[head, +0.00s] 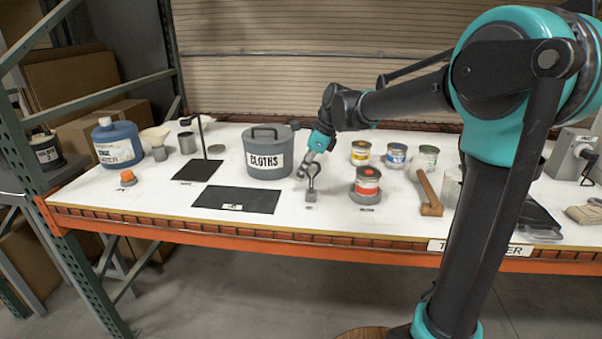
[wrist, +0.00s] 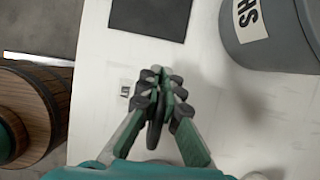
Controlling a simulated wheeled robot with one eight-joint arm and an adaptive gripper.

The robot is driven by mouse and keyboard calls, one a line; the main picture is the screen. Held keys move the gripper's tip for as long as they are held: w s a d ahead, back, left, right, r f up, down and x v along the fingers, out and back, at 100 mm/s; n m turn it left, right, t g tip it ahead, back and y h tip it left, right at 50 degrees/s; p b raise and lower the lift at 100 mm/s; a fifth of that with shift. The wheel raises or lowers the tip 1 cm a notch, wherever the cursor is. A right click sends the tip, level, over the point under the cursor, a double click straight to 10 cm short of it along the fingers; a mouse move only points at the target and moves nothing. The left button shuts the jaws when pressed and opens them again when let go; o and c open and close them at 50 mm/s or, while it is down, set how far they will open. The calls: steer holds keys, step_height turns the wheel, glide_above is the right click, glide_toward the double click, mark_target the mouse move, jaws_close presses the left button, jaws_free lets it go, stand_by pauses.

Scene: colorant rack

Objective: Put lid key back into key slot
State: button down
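The lid key (head: 312,180), a dark key with a loop at its top, stands upright at the small grey key slot block (head: 311,197) near the table's front edge. My gripper (head: 307,168) points down over the block, with its fingers at the key's loop. In the wrist view my gripper (wrist: 162,88) has its green-padded fingers close together, with the dark loop of the lid key (wrist: 154,128) between them. The slot block is hidden under the fingers there. Whether the key's lower end is fully seated cannot be told.
A grey CLOTHS bin (head: 270,155) and a black mat (head: 238,199) are left of the gripper. Several paint cans stand behind.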

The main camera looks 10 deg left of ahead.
steer(key=shift+f, duration=1.75)
steer(key=c, duration=1.6)
jaws_free()
steer(key=shift+c, duration=0.2)
